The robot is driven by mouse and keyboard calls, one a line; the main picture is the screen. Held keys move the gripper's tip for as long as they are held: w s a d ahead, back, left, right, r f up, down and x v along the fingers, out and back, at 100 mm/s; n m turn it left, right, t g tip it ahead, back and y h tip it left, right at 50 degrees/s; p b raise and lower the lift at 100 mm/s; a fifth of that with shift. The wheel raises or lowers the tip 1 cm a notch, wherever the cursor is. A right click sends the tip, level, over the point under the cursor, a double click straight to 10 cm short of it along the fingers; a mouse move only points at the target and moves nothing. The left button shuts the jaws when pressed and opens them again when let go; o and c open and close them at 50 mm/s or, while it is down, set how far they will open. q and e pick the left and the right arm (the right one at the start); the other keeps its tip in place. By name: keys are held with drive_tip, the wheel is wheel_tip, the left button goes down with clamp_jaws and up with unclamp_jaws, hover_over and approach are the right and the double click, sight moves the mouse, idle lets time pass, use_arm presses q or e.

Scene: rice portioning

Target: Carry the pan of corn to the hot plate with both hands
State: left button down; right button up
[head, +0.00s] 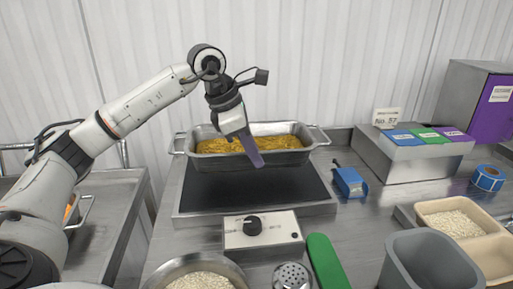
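The grey metal pan (208,160) of yellow corn (212,146) is at the rear of the black hot plate (290,190), level, with a handle sticking out at each end. I cannot tell whether its base touches the plate. My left gripper (255,158) points down in front of the pan's middle, its purple-tinted fingers covering part of the corn and the front wall. The fingers overlap in this view, so their opening is unclear. Neither pan handle is in this gripper. My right gripper is out of view.
A control box with a black knob (253,225) stands before the hot plate. A bowl of rice (200,281), a green-handled tool (324,262) and grey and beige tubs (430,262) fill the front. A blue device (350,182) lies right of the plate.

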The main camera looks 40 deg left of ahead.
use_arm(q)
drive_tip(key=shift+w+f, duration=0.15)
drive_tip(key=shift+f, duration=2.3)
drive_tip(key=c, duration=2.3)
unclamp_jaws()
drive_tip(key=shift+f, duration=0.25)
drive_tip(key=shift+o, duration=1.4)
drive_tip(key=shift+r, duration=0.1)
drive_tip(key=v, duration=1.2)
drive_tip(key=shift+s, duration=0.2)
